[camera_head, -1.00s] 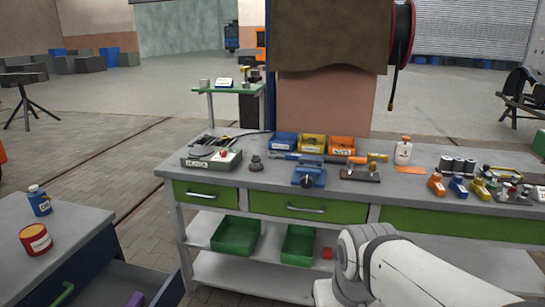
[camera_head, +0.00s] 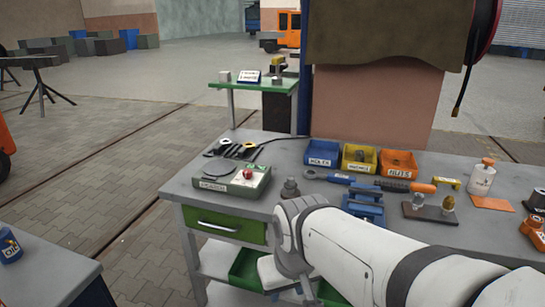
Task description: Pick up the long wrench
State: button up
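A long blue wrench-like tool (camera_head: 338,179) lies on the grey workbench (camera_head: 190,186), in front of the row of small bins. Its ring end is at the left, and its right part runs behind the blue block-shaped device, so its full length is hard to tell. Several dark tools with ring ends (camera_head: 238,149) lie at the bench's back left corner, too small to tell apart. My white arm crosses the lower right in front of the bench.
Blue (camera_head: 322,153), yellow (camera_head: 359,158) and orange (camera_head: 398,164) bins stand behind the tool. A grey-green box with a red button (camera_head: 232,180), a dark knob-like part (camera_head: 290,188) and a blue device (camera_head: 365,204) stand near it. A white bottle (camera_head: 482,177) is at right.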

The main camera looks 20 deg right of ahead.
aim_at(335, 178)
jog(key=z, duration=0.35)
jog(key=i, duration=1.15)
jog(key=z, duration=0.75)
jog(key=k, duration=0.8)
jog(key=z, duration=0.15)
jog(key=i, duration=0.85)
jog(key=u, duration=0.1)
